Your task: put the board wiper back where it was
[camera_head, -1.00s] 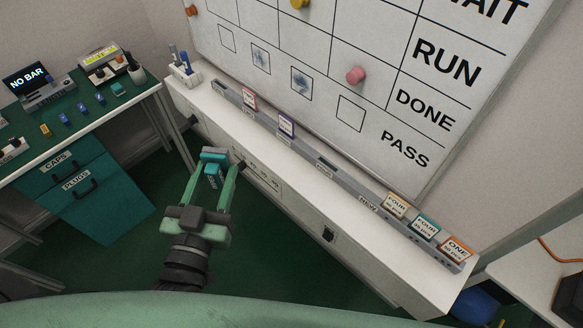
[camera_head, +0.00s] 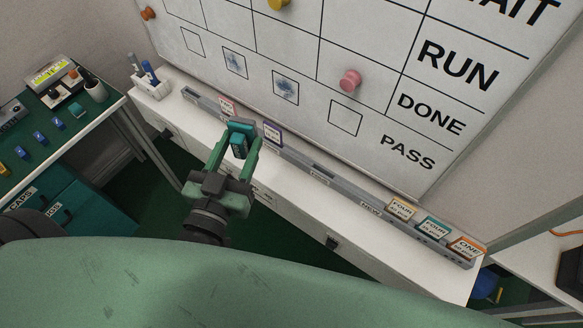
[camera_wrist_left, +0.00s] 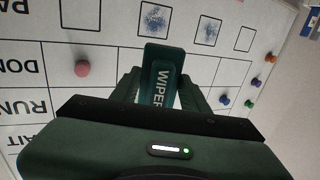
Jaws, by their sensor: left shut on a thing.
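The board wiper (camera_head: 239,146) is a teal and dark block held between the fingers of my left gripper (camera_head: 236,152). In the left wrist view its label WIPER (camera_wrist_left: 163,88) faces the camera, with the whiteboard behind it. My left gripper is shut on it, in front of the grey rail (camera_head: 320,166) below the whiteboard (camera_head: 384,100). The wiper overlaps the rail in the picture; I cannot tell whether they touch. My right gripper is not in view.
A red-edged card (camera_head: 227,106) and a purple card (camera_head: 272,134) flank the wiper on the rail. Several cards, including an orange one (camera_head: 467,248), stand at its right end. A pen holder (camera_head: 150,87) is at the left end. A green workbench (camera_head: 98,106) stands left.

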